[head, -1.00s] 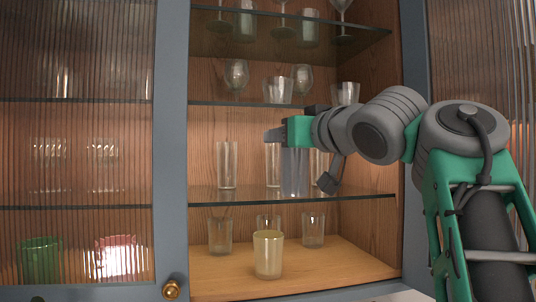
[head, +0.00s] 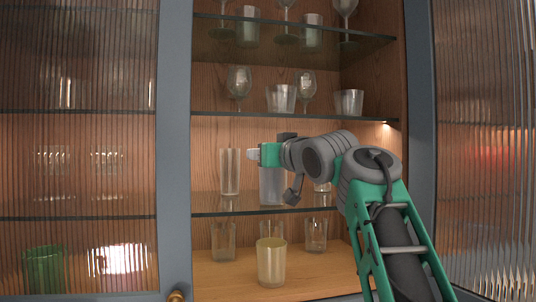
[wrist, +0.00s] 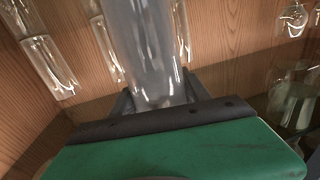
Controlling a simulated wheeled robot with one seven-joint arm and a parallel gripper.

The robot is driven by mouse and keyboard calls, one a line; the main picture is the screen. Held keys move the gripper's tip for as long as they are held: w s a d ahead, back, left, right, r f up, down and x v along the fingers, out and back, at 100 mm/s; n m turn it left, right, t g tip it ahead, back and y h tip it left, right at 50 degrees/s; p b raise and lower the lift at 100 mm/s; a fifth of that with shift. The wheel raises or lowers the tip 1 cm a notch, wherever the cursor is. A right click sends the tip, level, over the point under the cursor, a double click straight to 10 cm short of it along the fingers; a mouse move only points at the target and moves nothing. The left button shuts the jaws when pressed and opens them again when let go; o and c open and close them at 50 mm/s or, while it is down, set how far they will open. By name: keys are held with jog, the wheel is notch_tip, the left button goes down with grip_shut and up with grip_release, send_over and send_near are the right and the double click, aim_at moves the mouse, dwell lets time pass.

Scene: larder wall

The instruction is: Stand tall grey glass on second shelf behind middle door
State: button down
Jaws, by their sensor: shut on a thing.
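The tall grey glass (head: 272,187) is held upright in my gripper (head: 254,154), inside the open middle section of the cabinet. In the wrist view the glass (wrist: 150,45) stands between the fingers of my gripper (wrist: 160,95), which are shut on it. Its base is close to the second shelf (head: 220,205), a glass pane; I cannot tell whether they touch. A clear tall glass (head: 229,172) stands on that shelf to the left. Another glass (head: 322,186) on the right is partly hidden by my wrist.
Stemmed glasses (head: 239,82) and tumblers (head: 349,103) stand on the shelf above. A yellowish tumbler (head: 271,262) and clear ones (head: 223,240) stand on the wooden bottom. A ribbed glass door (head: 75,150) covers the left section; a ribbed panel (head: 485,150) is at right.

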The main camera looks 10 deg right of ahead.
jog(key=c, duration=1)
grip_release()
jog(key=shift+f, duration=0.15)
jog(key=o, duration=0.3)
jog(key=shift+s, duration=0.1)
jog(key=shift+o, duration=1)
jog(key=shift+r, duration=0.2)
jog(key=s+d+b, duration=0.2)
jog(key=s+b, duration=0.1)
jog(key=s, duration=0.8)
jog(key=shift+s+d, duration=0.15)
jog(key=shift+s, duration=0.25)
